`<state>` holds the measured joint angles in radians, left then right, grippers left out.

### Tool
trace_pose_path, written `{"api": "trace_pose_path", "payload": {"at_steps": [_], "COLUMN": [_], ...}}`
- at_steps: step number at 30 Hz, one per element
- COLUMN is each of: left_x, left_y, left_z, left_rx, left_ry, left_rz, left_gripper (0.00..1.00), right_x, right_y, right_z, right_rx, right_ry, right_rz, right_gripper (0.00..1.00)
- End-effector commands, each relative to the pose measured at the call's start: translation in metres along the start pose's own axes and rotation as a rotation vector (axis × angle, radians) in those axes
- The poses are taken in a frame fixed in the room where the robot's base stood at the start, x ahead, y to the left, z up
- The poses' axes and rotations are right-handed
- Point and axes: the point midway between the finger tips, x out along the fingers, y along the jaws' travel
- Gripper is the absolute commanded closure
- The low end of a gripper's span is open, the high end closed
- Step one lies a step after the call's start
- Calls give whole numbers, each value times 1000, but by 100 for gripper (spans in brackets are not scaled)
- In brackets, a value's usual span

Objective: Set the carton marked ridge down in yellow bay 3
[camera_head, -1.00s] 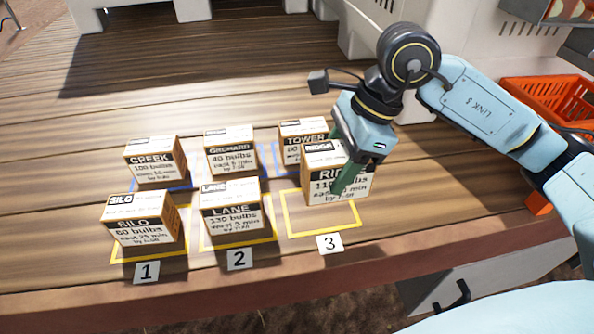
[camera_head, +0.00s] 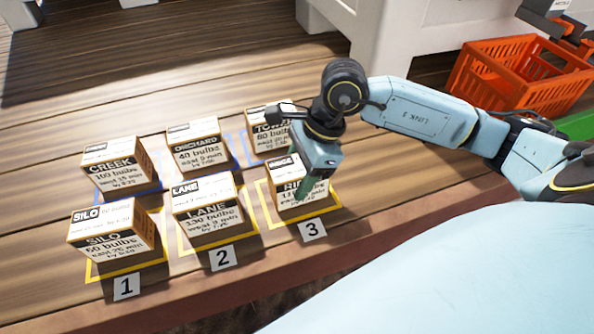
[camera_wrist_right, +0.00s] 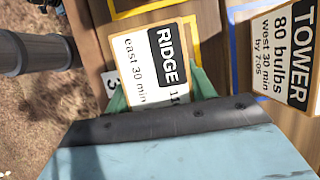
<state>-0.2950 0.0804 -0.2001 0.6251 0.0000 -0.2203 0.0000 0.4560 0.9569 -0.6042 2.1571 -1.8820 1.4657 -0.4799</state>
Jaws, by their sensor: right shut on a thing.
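The ridge carton (camera_head: 293,200) is within the yellow outline of bay 3 (camera_head: 262,208), behind the number 3 card (camera_head: 313,229). It looks upright and low, at or close to the table; exact contact is hard to tell. My right gripper (camera_head: 311,188) is shut on it from above, with green fingers on its sides. In the right wrist view the ridge carton (camera_wrist_right: 160,68) sits between the fingers (camera_wrist_right: 162,88), its label showing. My left gripper is not in view.
The silo carton (camera_head: 112,240) stands in bay 1 and the lane carton (camera_head: 208,222) in bay 2. Behind are the creek (camera_head: 115,177), orchard (camera_head: 200,156) and tower (camera_head: 270,142) cartons. An orange crate (camera_head: 520,85) is at upper right.

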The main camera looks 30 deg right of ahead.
Motion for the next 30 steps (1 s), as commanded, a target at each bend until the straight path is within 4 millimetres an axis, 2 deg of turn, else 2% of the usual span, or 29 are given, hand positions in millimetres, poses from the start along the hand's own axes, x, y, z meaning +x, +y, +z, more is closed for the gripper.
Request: {"api": "trace_pose_path", "payload": {"at_steps": [11,12,17,26,30], "left_x": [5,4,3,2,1], "left_y": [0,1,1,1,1], "left_z": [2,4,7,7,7], "left_rx": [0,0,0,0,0], "left_ry": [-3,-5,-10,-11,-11], "left_rz": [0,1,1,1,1], "left_gripper": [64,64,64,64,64], "right_x": [4,4,3,2,-9], "right_y": [-1,0,0,0,-2], "right_z": [-1,-2,-1,-1,-1], "right_rx": [-1,0,0,0,0], "right_ry": [-1,0,0,0,0], "right_rz": [-3,-1,-1,-1,-5], "right_gripper": [83,43,24,24,24]}}
